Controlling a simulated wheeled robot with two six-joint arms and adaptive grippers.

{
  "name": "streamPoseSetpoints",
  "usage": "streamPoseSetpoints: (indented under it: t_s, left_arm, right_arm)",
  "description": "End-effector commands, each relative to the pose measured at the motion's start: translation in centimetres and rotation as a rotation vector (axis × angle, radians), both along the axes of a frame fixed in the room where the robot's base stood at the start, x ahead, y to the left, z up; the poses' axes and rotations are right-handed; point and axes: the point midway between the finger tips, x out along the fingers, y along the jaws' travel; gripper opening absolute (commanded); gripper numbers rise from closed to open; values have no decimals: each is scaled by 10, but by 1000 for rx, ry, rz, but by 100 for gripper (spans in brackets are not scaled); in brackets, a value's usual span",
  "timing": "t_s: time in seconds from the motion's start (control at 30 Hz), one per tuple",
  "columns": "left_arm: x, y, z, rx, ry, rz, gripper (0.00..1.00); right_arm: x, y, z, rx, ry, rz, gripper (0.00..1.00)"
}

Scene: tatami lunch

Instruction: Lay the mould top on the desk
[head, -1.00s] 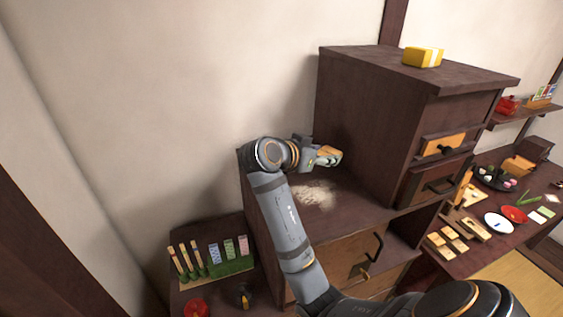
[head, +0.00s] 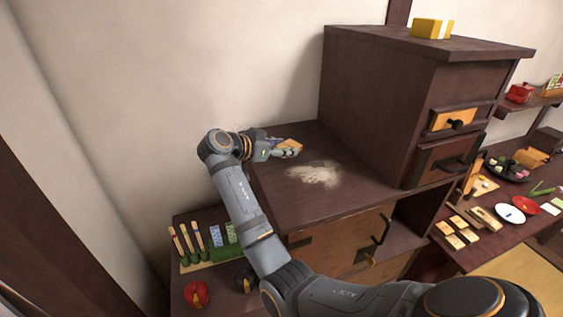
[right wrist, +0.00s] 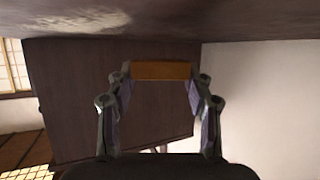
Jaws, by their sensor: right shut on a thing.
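My right gripper (head: 284,149) is shut on a small orange-brown wooden block, the mould top (head: 291,145). It holds the block at the back left of the dark brown desk top (head: 350,192), left of and behind a pale powder patch. In the right wrist view the mould top (right wrist: 162,70) lies across the two fingertips (right wrist: 160,82), close to the dark surface along the top of the picture. I cannot tell whether the block touches the desk. My left gripper is not in view.
A tall dark cabinet (head: 385,110) stands on the desk's right part, with a yellow box (head: 431,28) on top. The powder patch (head: 315,175) lies mid-desk. The desk top's front is clear. A lower shelf at left holds skewers (head: 187,243) and a red item (head: 196,293).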

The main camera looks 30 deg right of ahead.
Motion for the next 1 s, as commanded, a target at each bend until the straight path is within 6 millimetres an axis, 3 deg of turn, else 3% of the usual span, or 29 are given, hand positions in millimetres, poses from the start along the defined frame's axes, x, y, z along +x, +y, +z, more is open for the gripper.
streamPoseSetpoints:
  t_s: [0.2, 0.3, 0.67, 0.7, 0.83, 1.0]
  left_arm:
    - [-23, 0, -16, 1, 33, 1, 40]
    - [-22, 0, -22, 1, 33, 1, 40]
    - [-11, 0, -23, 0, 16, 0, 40]
    - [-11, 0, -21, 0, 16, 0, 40]
    - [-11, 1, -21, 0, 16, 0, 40]
    - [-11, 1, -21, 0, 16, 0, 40]
  right_arm:
    - [4, 3, -25, 0, 3, 0, 25]
    - [4, 2, -38, 1, 2, 1, 25]
    - [4, 2, -41, 1, 1, 0, 25]
    - [4, 2, -39, 1, 1, 0, 57]
    - [4, 2, -39, 1, 1, 0, 74]
    - [4, 2, -39, 1, 1, 0, 74]
